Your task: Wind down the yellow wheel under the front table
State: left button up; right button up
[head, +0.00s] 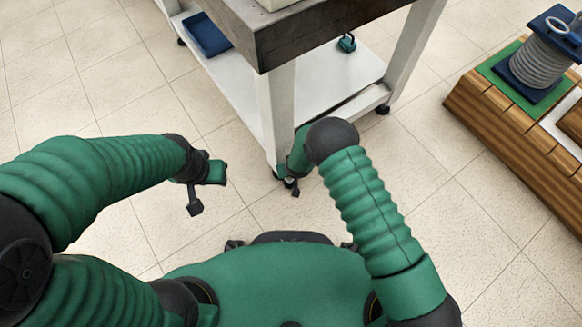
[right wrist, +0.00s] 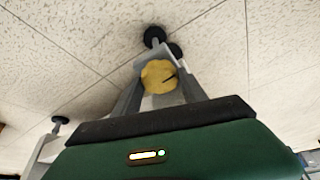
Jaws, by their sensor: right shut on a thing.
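The front table (head: 330,28) has a dark top, white legs and a white lower shelf. The yellow wheel (right wrist: 158,76) shows in the right wrist view between my right gripper's fingers; it is round with a dark slot-like mark. In the head view the wheel is hidden. My right gripper (head: 290,183) is low at the foot of the near table leg, shut on the wheel. My left gripper (head: 207,188) is empty in the air left of that leg, with its two fingers apart.
A blue bin (head: 206,34) and a small green object (head: 347,43) sit on the lower shelf. A wooden stand (head: 500,125) with a grey coil (head: 540,62) on a blue base is at the right. The tiled floor between is clear.

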dwell(0.3)
jog(key=o, duration=1.4)
jog(key=shift+c, duration=0.2)
jog(key=p+v, duration=0.9)
jog(key=v, duration=0.7)
jog(key=shift+s+r+p, duration=0.25)
jog(key=shift+s+p, duration=0.05)
jog(key=shift+p, duration=0.1)
